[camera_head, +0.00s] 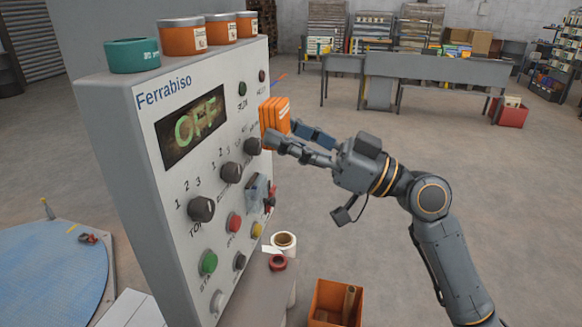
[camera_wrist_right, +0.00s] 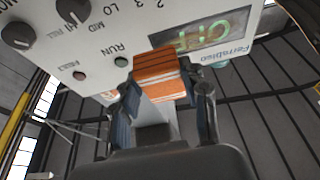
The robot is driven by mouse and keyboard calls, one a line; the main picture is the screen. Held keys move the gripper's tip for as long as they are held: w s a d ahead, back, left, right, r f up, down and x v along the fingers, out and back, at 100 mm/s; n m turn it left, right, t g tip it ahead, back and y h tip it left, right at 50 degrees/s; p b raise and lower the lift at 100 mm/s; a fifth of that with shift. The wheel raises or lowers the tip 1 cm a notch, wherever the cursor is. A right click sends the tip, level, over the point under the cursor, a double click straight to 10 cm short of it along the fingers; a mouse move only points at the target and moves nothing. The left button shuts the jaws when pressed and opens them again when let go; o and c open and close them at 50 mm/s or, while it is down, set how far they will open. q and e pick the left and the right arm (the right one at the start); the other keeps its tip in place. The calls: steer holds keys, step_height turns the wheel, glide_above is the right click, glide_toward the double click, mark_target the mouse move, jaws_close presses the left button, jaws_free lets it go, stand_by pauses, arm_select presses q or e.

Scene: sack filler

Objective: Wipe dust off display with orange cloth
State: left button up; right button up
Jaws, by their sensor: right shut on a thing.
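The display (camera_head: 191,132) on the white Ferrabiso control panel reads OFF in green and looks smeared with brownish dust. It also shows upside down in the right wrist view (camera_wrist_right: 205,38). The orange cloth (camera_head: 274,115) is a folded, layered block. My right gripper (camera_head: 275,138) is shut on the cloth, which also shows between its fingers in the right wrist view (camera_wrist_right: 160,77). In the head view the cloth is right of the display, near the panel's right edge. I cannot tell whether it touches the panel. My left gripper is not in view.
Knobs (camera_head: 201,209) and coloured buttons (camera_head: 208,262) stick out below the display. A teal tape roll (camera_head: 132,55) and several orange tins (camera_head: 183,37) stand on top of the panel. An orange bin (camera_head: 336,303) stands below right. The floor to the right is open.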

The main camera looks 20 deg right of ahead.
mark_target(286, 126)
steer(key=shift+s+d+r+y, duration=0.15)
steer(key=shift+d+r, duration=0.1)
steer(key=shift+r, duration=0.3)
steer(key=shift+s+d+r+y, duration=0.1)
steer(key=shift+d+r+y, duration=0.1)
steer(key=shift+r, duration=0.3)
steer(key=shift+a+r+p, duration=0.1)
steer(key=shift+r+p, duration=0.05)
steer(key=shift+p, duration=0.15)
steer(key=shift+w+a, duration=0.15)
steer(key=shift+a, duration=0.15)
steer(key=shift+w+a+p, duration=0.45)
steer(key=shift+a+p, duration=0.15)
steer(key=shift+a, duration=0.05)
steer(key=shift+w+a+p, duration=0.4)
steer(key=shift+a+p, duration=0.15)
steer(key=shift+a, duration=0.05)
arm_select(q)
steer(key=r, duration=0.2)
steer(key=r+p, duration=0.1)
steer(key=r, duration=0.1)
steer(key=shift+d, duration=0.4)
arm_select(e)
steer(key=shift+w+a, duration=0.55)
steer(key=shift+a, duration=0.35)
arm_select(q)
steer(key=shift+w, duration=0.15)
arm_select(e)
steer(key=shift+w+a, duration=0.6)
steer(key=shift+a, duration=0.25)
